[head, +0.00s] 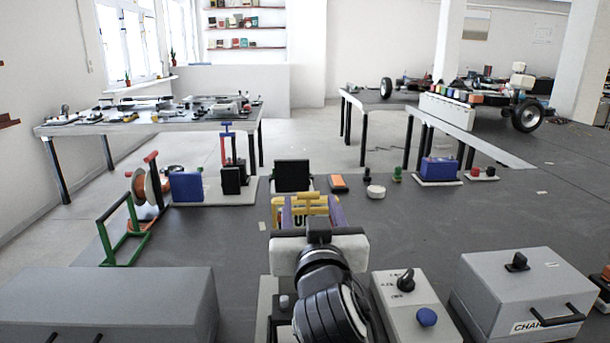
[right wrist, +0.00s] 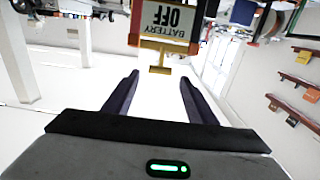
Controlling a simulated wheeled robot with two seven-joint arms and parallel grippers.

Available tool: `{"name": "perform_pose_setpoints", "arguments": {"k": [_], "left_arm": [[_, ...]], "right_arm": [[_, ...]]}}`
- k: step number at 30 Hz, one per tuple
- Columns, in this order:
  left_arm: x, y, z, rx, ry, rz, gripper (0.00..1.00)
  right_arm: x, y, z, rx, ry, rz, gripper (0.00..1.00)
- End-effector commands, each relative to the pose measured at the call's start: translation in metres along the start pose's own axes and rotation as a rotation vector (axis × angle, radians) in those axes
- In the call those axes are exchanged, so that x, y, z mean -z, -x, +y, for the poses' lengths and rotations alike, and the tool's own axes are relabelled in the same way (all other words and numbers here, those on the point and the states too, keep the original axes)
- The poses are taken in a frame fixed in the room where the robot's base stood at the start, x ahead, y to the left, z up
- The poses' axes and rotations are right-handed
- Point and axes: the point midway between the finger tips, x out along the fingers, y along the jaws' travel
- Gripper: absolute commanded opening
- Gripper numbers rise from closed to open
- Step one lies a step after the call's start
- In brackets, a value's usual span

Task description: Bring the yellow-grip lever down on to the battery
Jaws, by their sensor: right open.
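The yellow-grip lever (head: 309,196) stands near the middle of the head view, partly hidden behind my right gripper (head: 311,211). In the right wrist view its T-shaped yellow grip (right wrist: 160,70) lies just ahead of the gap between the fingertips of my right gripper (right wrist: 159,78). The fingers are spread apart, with nothing clamped between them. A yellow-framed sign (right wrist: 168,20) reading BATTERY OFF, upside down, is behind the grip. I cannot make out the battery under the lever, as my gripper and arm cover that area. My left gripper is not in view.
A grey box (head: 110,300) is at front left. A control box with a blue knob (head: 426,317) and a grey lidded box (head: 520,290) are at front right. A green-framed handle (head: 125,230) is left, and a blue block (head: 440,167) back right.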

Motion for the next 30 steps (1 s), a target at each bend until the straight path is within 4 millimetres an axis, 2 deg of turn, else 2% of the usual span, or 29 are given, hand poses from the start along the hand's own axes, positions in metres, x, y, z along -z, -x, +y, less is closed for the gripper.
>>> {"name": "perform_pose_setpoints", "arguments": {"k": [5,9,18,24,30], "left_arm": [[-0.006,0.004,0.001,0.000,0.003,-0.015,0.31],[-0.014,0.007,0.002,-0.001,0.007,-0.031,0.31],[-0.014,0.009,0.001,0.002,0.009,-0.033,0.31],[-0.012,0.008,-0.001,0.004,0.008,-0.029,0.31],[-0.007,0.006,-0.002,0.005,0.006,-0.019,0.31]], "right_arm": [[0.001,-0.020,0.000,-0.001,0.001,-0.001,0.52],[0.001,-0.047,0.001,-0.001,0.004,0.000,0.52],[0.001,-0.091,0.001,-0.001,0.001,0.000,0.52],[0.000,-0.101,0.001,0.000,0.000,0.000,0.52],[0.000,-0.101,0.001,0.000,-0.001,0.000,0.52]]}}
